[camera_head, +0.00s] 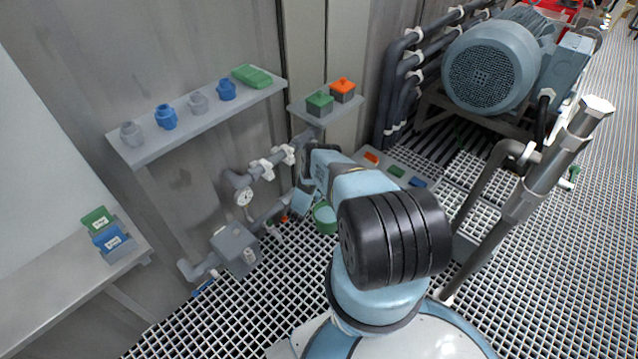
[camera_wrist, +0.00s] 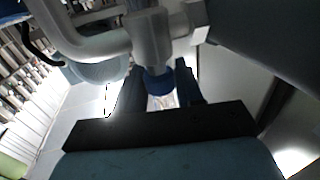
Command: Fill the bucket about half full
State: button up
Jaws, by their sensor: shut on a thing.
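A green bucket (camera_head: 325,217) shows in the head view just left of my arm's black joint, which hides part of it. I cannot see the level inside it. In the wrist view my gripper (camera_wrist: 160,92) is shut on a blue knob (camera_wrist: 159,81) below a grey pipe fitting (camera_wrist: 150,38). The knob sits between the two dark fingers. My arm covers the fingertips in the head view, near the wall pipes (camera_head: 262,172). A green edge at the lower left of the wrist view may be the bucket; I cannot tell.
A shelf (camera_head: 140,154) holds several small vessels and a green block. A large motor (camera_head: 492,66) stands at the back right. Open grating (camera_head: 215,325) lies at the lower left.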

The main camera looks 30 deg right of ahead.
jog(key=shift+d+m+g+h, duration=0.1)
jog(key=shift+m+g+h, duration=0.35)
jog(key=shift+g, duration=0.25)
jog(key=o, duration=0.9)
